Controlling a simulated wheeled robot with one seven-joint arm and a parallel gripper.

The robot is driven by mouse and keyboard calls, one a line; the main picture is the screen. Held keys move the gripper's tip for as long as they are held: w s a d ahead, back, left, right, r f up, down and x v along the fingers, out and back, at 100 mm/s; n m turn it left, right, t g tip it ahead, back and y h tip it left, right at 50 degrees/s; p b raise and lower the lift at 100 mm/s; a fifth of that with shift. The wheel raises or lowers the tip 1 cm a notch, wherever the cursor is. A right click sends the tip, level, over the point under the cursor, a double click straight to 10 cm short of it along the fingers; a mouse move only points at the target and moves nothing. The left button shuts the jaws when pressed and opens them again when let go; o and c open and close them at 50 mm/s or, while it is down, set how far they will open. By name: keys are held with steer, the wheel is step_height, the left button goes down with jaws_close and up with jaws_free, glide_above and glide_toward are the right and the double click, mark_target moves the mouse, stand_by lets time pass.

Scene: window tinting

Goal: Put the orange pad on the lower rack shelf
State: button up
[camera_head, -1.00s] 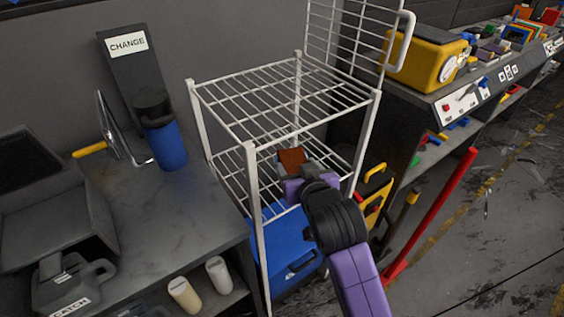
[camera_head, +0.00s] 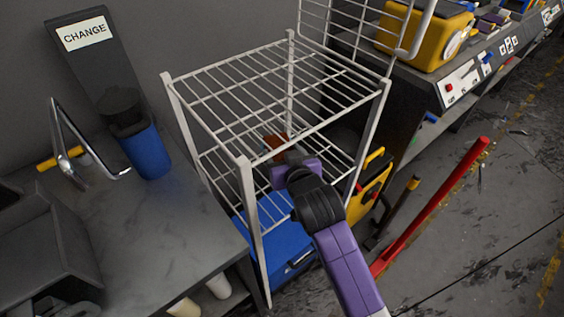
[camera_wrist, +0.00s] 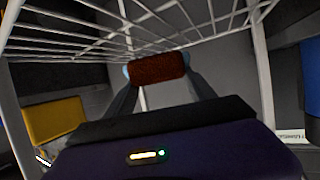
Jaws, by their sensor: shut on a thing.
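The orange pad (camera_head: 275,142) shows partly through the bars of the white wire rack (camera_head: 245,165) in the head view. It also shows in the wrist view (camera_wrist: 158,68), held between the two fingers. My gripper (camera_wrist: 158,72) is shut on the pad. My gripper and pad are between the rack's upper shelf (camera_head: 265,80) and its lower shelf (camera_head: 232,172). In the wrist view, the upper shelf's wires pass overhead. Whether the pad touches the lower shelf cannot be told.
A blue case (camera_head: 285,250) sits under the lower shelf. Rack posts stand close on both sides of my arm. A yellow case (camera_head: 372,180) and a red bar (camera_head: 435,205) are to the right. A grey counter (camera_head: 150,225) with a blue cup (camera_head: 146,150) is to the left.

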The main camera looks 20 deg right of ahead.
steer(key=shift+f, duration=2.05)
steer(key=shift+f, duration=0.15)
steer(key=o, duration=1.5)
steer(key=shift+c, duration=0.2)
steer(key=shift+r, duration=0.25)
steer(key=shift+s, duration=0.35)
steer(key=v, duration=1.1)
steer(key=shift+s, duration=0.15)
